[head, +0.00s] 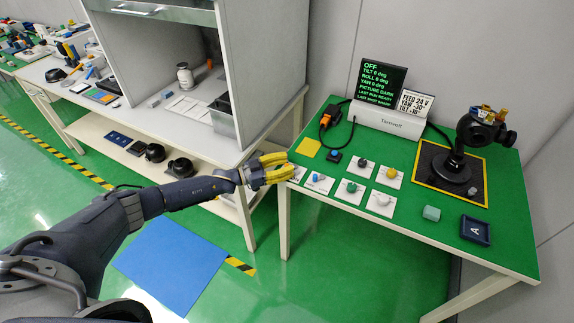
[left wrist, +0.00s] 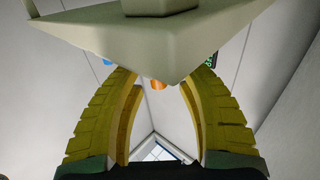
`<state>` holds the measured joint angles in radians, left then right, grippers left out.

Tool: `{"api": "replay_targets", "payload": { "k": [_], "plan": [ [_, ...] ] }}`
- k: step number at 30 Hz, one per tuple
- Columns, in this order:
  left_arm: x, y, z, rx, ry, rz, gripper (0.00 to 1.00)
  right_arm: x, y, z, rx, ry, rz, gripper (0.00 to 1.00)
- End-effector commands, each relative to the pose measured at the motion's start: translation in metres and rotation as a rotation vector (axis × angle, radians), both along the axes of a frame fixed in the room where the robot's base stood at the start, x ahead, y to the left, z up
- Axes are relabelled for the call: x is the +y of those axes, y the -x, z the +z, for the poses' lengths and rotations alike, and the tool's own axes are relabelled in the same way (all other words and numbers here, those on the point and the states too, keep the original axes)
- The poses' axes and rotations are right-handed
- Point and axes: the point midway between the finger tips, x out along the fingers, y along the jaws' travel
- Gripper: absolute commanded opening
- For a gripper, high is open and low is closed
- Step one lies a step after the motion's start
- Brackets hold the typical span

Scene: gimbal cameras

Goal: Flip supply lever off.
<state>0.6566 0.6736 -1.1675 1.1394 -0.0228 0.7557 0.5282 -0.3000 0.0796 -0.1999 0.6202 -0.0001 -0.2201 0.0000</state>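No part is clearly readable as the supply lever. A white supply box (head: 388,121) marked Tarnvolt stands at the back of the green table, and the dark screen (head: 382,79) on it reads OFF. A card with a small blue control (head: 319,178) lies near the table's left front; its exact shape is too small to tell. My left gripper (head: 288,167) is over the table's left edge, its yellow fingers apart with nothing visible between them, partly hiding another card. In the left wrist view the fingers (left wrist: 160,88) also stand apart. My right gripper is not in view.
Several cards with knobs, including a yellow knob (head: 391,172), lie right of the gripper. An orange-and-black device (head: 331,116) with a cable sits behind. A gimbal camera (head: 485,129) stands right on a black pad. A grey cabinet (head: 250,95) rises left.

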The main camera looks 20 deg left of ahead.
Motion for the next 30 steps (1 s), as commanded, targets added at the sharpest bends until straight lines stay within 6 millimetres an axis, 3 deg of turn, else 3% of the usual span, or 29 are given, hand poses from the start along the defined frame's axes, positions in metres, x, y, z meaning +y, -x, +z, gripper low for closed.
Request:
{"api": "replay_targets", "payload": {
  "k": [10, 24, 30],
  "plan": [
    [0.008, 0.006, 0.0, 0.001, 0.001, 0.0, 0.38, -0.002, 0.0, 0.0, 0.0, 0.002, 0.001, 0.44],
    [0.069, 0.052, -0.001, 0.001, 0.0, 0.001, 0.38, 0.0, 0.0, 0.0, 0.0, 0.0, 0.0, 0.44],
    [0.087, 0.066, -0.001, 0.001, -0.001, 0.0, 0.38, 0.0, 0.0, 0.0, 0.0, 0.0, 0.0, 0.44]
  ]
}}
